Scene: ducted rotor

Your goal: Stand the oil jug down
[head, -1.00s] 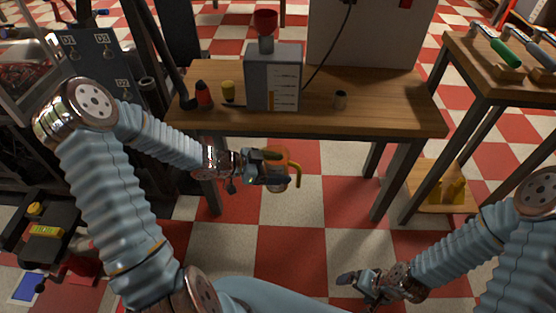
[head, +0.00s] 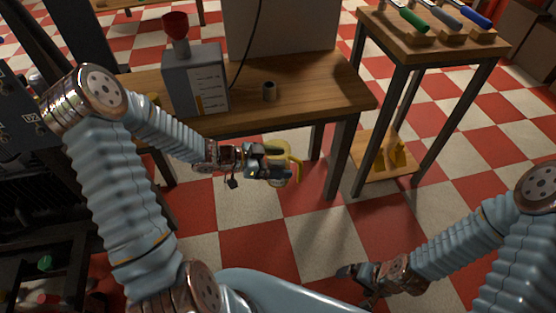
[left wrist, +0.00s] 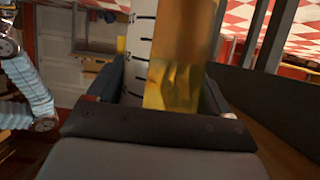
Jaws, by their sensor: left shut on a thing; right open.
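The oil jug (head: 296,167) shows in the head view as a yellow spout and rim beyond my left fingers; the fingers hide much of its body. My left gripper (head: 277,168) is shut on it and holds it in the air, in front of the workbench. In the left wrist view the amber jug (left wrist: 182,50) stands between the fingers, with a white strip of black scale marks along its side. My right gripper (head: 360,283) is open and empty, low over the floor at the bottom of the head view.
A taller side table (head: 432,45) holds several tools with coloured handles. A yellow object (head: 397,155) sits on its lower shelf. Checkered floor lies open at right.

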